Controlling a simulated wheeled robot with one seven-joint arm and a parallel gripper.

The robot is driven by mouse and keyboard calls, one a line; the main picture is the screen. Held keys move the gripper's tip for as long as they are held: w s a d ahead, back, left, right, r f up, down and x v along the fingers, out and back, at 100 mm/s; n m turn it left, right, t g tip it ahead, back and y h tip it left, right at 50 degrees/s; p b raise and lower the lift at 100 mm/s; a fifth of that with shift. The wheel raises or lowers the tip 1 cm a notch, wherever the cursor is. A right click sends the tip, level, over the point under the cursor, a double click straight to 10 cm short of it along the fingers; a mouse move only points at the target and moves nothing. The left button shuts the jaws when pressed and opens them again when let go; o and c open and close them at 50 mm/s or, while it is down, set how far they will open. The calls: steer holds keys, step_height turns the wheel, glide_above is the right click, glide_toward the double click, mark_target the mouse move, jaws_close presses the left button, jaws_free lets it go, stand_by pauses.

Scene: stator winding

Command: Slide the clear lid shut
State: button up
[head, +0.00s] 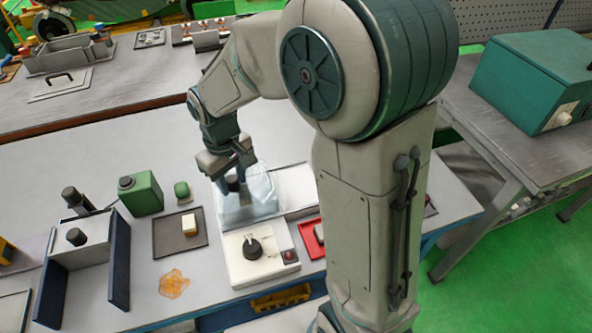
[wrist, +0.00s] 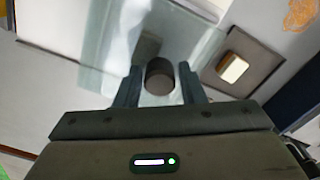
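The clear lid (head: 262,198) is a see-through, bluish sheet in the middle of the bench in the head view. In the wrist view it (wrist: 90,50) spans the upper left and middle. A dark round knob (wrist: 162,80) stands on it. My gripper (head: 232,178) is low over the lid. In the wrist view my gripper's two fingers (wrist: 162,88) flank the knob closely on both sides and appear shut on it. A pale flat surface (head: 297,188) shows uncovered to the right of the lid. The lid's far edges are partly hidden by my arm.
In front of the lid is a white box (head: 238,267) with a black knob and a red button. A dark tray (head: 165,248) with a pale block lies left, a red tray (head: 306,232) right. A green canister (head: 146,195) and a dark-sided stand (head: 55,290) are farther left.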

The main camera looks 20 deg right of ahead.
steer(key=shift+o, duration=0.4)
steer(key=shift+r+p, duration=2.1)
steer(key=shift+r, duration=0.85)
steer(key=shift+d, duration=0.1)
steer(key=s+d+r+m+t, duration=0.1)
steer(key=s+d+r+m, duration=0.2)
steer(key=s+d, duration=0.3)
steer(key=s+d+r+m+t, duration=0.2)
steer(key=s+d+r+m, duration=0.1)
steer(key=s+d, duration=0.3)
steer(key=shift+s+d+r, duration=0.2)
steer(key=shift+s+r, duration=0.1)
steer(key=shift+s, duration=0.9)
